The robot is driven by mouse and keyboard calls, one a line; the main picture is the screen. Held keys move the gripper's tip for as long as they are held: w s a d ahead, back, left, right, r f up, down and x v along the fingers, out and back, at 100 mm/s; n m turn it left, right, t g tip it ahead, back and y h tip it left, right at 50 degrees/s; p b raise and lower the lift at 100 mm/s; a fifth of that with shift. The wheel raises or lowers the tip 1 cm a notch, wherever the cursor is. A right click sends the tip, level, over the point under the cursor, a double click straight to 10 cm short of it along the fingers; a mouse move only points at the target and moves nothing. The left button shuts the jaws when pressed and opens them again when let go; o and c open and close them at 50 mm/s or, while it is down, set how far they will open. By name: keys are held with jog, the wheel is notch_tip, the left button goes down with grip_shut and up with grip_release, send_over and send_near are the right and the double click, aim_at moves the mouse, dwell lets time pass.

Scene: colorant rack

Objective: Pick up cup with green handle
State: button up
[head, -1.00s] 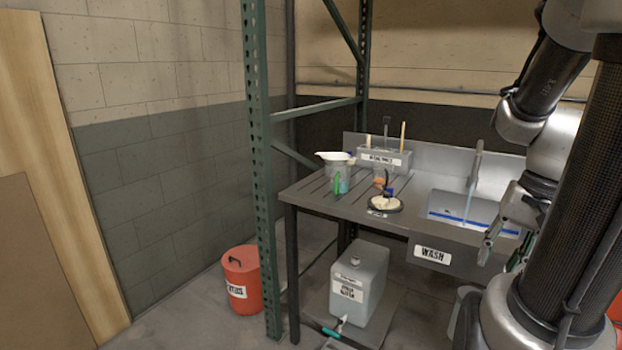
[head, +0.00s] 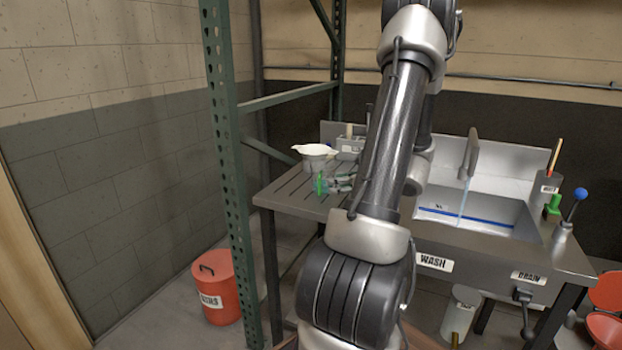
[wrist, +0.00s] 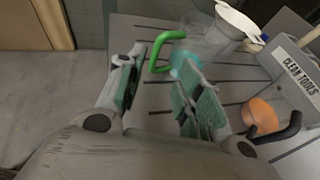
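The cup with the green handle (wrist: 163,48) shows in the wrist view near the top, on the slatted drainboard. In the head view my gripper (head: 342,183) is just right of the handle, partly hidden by my arm.
A white-rimmed container (head: 314,156) stands close behind the cup. The clean tools holder (wrist: 290,65) and an orange item (wrist: 261,115) are to the right in the wrist view. The sink (head: 470,212) lies right of the drainboard. A green rack post (head: 226,150) stands to its left.

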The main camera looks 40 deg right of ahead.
aim_at(320, 186)
jog(key=x, duration=0.4)
jog(key=a+x, duration=0.1)
jog(key=x, duration=0.1)
jog(key=shift+f, duration=0.1)
jog(key=shift+w+d+f, duration=0.1)
jog(key=shift+w+f, duration=0.1)
jog(key=shift+w, duration=0.2)
grip_shut()
